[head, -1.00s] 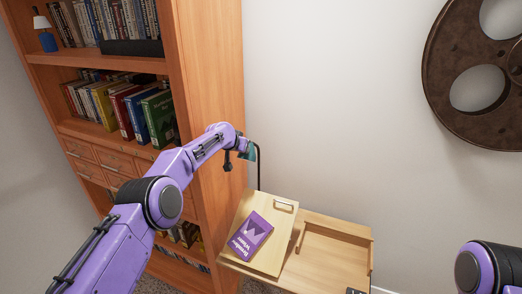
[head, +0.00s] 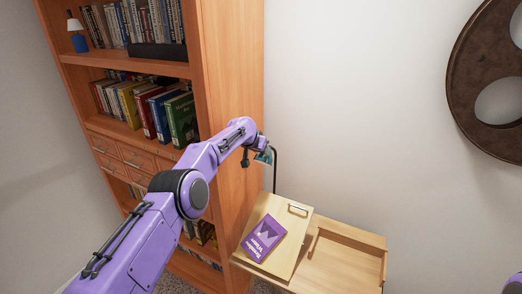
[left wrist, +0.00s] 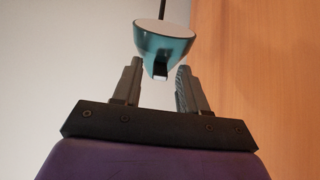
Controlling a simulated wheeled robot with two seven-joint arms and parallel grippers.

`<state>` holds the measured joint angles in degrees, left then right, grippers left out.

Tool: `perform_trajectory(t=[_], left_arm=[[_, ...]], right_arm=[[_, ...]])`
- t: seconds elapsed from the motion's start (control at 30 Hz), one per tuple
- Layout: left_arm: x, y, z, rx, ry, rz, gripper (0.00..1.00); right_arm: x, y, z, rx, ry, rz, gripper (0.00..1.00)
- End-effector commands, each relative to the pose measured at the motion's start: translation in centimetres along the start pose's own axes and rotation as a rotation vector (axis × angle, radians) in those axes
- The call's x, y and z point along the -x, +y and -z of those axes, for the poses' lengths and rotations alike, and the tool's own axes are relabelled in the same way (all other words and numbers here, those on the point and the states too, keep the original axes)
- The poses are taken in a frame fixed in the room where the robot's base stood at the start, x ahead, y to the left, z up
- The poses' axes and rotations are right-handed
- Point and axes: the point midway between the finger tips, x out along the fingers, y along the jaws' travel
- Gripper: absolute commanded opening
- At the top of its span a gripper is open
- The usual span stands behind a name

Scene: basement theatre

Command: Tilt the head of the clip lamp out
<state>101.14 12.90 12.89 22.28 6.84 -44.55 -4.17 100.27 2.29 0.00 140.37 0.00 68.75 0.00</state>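The clip lamp has a small teal head (head: 265,156) on a thin dark stem (head: 275,178) that rises behind the slanted wooden desktop, beside the bookcase. In the left wrist view the lamp head (left wrist: 165,45) is a teal shade with a pale opening and a small dark tab at its lower edge. My left gripper (left wrist: 160,64) is open, with a finger on each side of the tab in the picture. I see no clear contact. In the head view my left gripper (head: 254,153) is at the lamp head and partly covers it. My right gripper is out of view.
A tall wooden bookcase (head: 235,90) stands close on the left of the lamp. A purple book (head: 266,239) lies on the tilted desk lid (head: 297,225), with an open wooden compartment (head: 350,255) to its right. A large film reel (head: 470,75) hangs on the wall.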

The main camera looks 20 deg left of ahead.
Motion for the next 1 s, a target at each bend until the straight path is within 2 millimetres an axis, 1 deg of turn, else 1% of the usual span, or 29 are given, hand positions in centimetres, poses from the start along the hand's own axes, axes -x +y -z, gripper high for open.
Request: perform_trajectory(t=[0.27, 0.37, 0.53, 0.7, 0.83, 0.9, 1.0], left_arm=[[0.1, 0.2, 0.1, -0.001, 0.001, -0.001, 0.43], [0.8, 0.2, 0.2, -0.003, 0.001, -0.001, 0.43], [2.7, 0.1, -0.1, 0.000, 0.001, -0.002, 0.43], [6.2, 0.2, -0.1, -0.001, 0.005, -0.002, 0.43], [8.6, 0.2, -0.1, -0.001, 0.003, -0.001, 0.43], [9.5, 0.2, -0.1, -0.002, 0.002, -0.001, 0.43], [10.3, 0.2, -0.1, -0.002, 0.000, -0.001, 0.43]], right_arm=[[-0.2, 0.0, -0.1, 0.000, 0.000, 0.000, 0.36], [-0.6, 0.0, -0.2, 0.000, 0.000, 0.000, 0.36], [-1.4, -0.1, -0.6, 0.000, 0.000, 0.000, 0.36], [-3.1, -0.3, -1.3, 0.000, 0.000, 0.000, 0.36], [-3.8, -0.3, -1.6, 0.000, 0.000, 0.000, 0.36], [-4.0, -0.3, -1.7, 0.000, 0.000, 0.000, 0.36], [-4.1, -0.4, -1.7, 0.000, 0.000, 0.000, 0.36]])
